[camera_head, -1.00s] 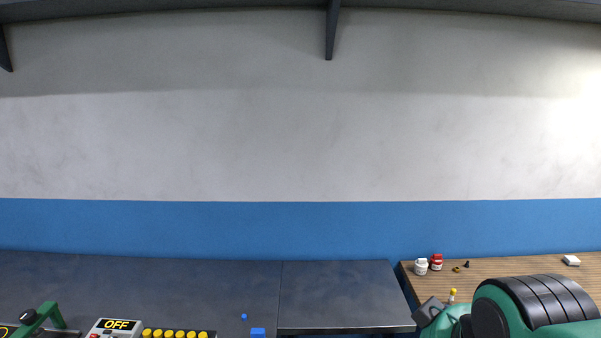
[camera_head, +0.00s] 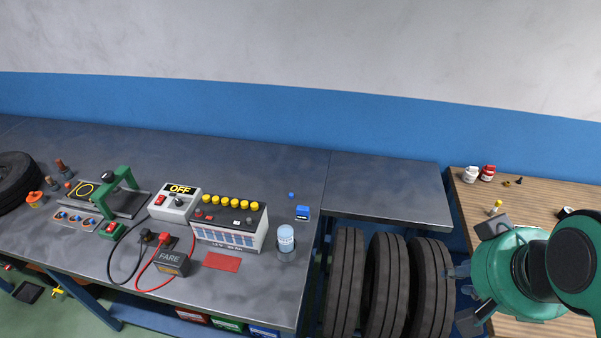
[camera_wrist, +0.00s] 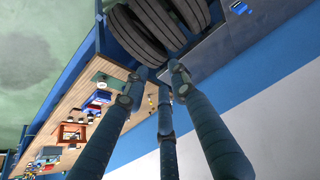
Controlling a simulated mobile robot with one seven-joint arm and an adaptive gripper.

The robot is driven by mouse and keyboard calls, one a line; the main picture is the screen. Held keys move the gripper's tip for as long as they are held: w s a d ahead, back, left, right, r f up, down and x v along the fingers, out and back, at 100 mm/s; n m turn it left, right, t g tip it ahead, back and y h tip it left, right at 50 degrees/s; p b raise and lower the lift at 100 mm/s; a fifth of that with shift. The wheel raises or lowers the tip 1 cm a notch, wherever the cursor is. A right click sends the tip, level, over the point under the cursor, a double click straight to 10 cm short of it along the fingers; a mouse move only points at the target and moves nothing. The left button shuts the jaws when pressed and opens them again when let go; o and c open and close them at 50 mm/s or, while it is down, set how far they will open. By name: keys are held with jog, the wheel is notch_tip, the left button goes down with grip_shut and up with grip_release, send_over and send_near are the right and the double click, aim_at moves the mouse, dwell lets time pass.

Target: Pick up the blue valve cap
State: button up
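A small blue piece (camera_head: 291,195), which looks like the valve cap, lies on the dark grey workbench (camera_head: 330,170) near its back, just behind a small blue box (camera_head: 302,213). It is too small in the head view to make out its shape. My gripper (camera_head: 460,296) is at the right of the head view, in front of the tyres and well to the right of the cap. Its fingers are spread apart with nothing between them. In the wrist view my gripper (camera_wrist: 160,77) points towards the tyres, and I cannot make out the cap there.
A battery (camera_head: 232,228) with yellow caps, a clear jar (camera_head: 286,240) and an OFF switch box (camera_head: 175,203) stand left of the cap. A wooden table (camera_head: 530,190) with small bottles is at the right.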

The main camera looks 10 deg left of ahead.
jog(key=shift+w+r, duration=0.1)
jog(key=w+a+r+g+p, duration=0.1)
jog(key=w+a+r, duration=0.2)
jog(key=w, duration=0.6)
jog(key=w+a+r+p, duration=0.1)
jog(key=w+a+r, duration=0.15)
jog(key=w, duration=0.65)
jog(key=w+a+f+n+g+p, duration=0.1)
jog(key=w+a+f, duration=0.1)
jog(key=w+a, duration=0.45)
jog(key=w+a+f+p, duration=0.1)
jog(key=w+a+f, duration=0.15)
jog(key=w, duration=0.65)
jog(key=w+a+f+g+p, duration=0.1)
jog(key=w+a+f, duration=0.9)
jog(key=w+a, duration=0.3)
jog(key=w+a+f+p, duration=0.1)
jog(key=w+a+f, duration=0.2)
jog(key=a+f, duration=0.4)
jog(key=w+a+f+n+g, duration=0.1)
jog(key=w+a+f, duration=0.2)
jog(key=a+f, duration=0.5)
notch_tip(320, 180, down, 5)
jog(key=shift+a+p, duration=0.15)
jog(key=shift+p, duration=0.25)
